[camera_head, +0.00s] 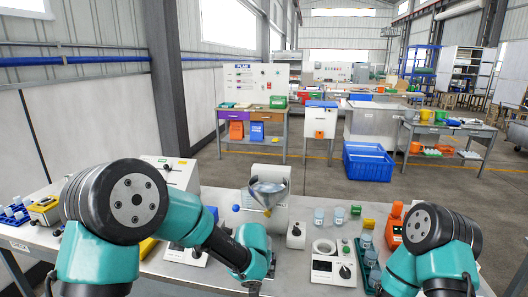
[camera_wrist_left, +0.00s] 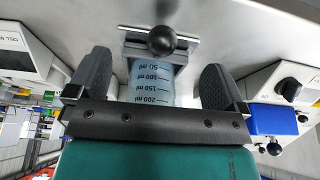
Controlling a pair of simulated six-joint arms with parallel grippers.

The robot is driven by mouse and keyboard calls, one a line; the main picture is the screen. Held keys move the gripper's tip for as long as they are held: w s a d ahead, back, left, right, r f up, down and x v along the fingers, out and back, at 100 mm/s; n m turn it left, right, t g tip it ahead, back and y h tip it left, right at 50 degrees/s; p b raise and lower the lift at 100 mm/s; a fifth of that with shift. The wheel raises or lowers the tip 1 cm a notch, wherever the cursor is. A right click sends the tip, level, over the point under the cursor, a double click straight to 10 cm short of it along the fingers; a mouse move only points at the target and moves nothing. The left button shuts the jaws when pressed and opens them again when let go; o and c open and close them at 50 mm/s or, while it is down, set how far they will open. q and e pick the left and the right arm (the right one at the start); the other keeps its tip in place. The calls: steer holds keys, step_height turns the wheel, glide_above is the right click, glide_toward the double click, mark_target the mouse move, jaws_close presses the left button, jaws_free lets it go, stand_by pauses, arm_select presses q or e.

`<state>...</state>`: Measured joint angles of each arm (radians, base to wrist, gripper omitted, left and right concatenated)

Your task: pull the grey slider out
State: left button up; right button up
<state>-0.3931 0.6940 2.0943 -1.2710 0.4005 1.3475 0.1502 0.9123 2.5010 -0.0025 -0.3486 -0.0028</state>
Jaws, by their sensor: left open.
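In the left wrist view a grey slider (camera_wrist_left: 135,47) with a black ball knob (camera_wrist_left: 163,40) lies straight ahead of my left gripper (camera_wrist_left: 156,62). The gripper is open, with its dark fingers apart on either side and clear of the knob. A clear measuring cup (camera_wrist_left: 152,86) with ml marks shows between the fingers, beside the slider. In the head view my left arm reaches to the front of the white machine with a metal funnel (camera_head: 268,194). The slider and the cup are hidden there by my arm. My right arm shows at the right, but its gripper does not.
A white balance (camera_head: 335,270) with a ring on it, a small knobbed box (camera_head: 296,235) and several small beakers stand right of my left arm. An orange device (camera_head: 394,225) and a green rack (camera_head: 366,265) are further right. A yellow-topped device (camera_head: 44,209) is at the far left.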

arm_select(q)
steer(key=shift+r, duration=1.6)
